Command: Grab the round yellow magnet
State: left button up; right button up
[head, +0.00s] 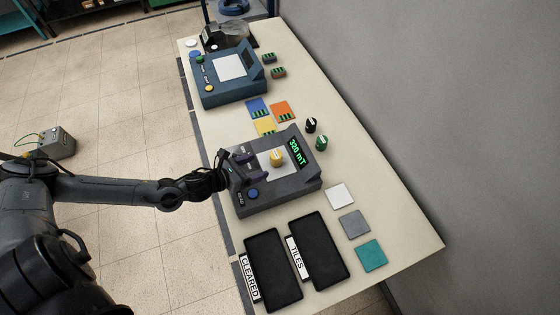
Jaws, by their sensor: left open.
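The round yellow magnet (276,157) stands on the pale plate (266,166) on top of the grey meter box (285,188). The box's green display (297,152) reads 320 mT. My left gripper (253,166) is open just left of the magnet, over the box, with its dark fingers apart. A small gap shows between the fingers and the magnet, and nothing is between them. My right gripper is not in view.
A black knob (311,125) and a green knob (321,143) stand right of the box. Black trays labelled CLEARED (273,275) and TILES (318,250) lie in front. Several coloured tiles and a blue device (232,87) share the table; a wall borders its right side.

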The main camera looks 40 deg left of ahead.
aim_at(280, 155)
pick_arm(q)
jog(key=shift+w+a+f+b, duration=0.3)
jog(key=shift+a+f+b, duration=0.2)
jog(key=shift+a+b, duration=0.1)
jog(key=shift+w+d, duration=0.1)
jog(key=shift+w, duration=0.25)
jog(key=x, duration=0.3)
jog(key=shift+w+d+b, duration=0.1)
jog(key=shift+w+b, duration=0.2)
jog(key=shift+w, duration=0.05)
jog(key=shift+w+d+f, duration=0.15)
jog(key=shift+w+f, duration=0.05)
jog(key=shift+w, duration=0.35)
jog(key=shift+d+r+x, duration=0.1)
jog(key=shift+r+x, duration=0.05)
jog(key=shift+x, duration=0.75)
jog(key=shift+d+r+x, duration=0.1)
jog(key=shift+r+x, duration=0.05)
jog(key=shift+x, duration=0.75)
jog(key=shift+d+r+x, duration=0.1)
jog(key=shift+r+x, duration=0.05)
jog(key=shift+x, duration=0.75)
jog(key=shift+w, duration=0.1)
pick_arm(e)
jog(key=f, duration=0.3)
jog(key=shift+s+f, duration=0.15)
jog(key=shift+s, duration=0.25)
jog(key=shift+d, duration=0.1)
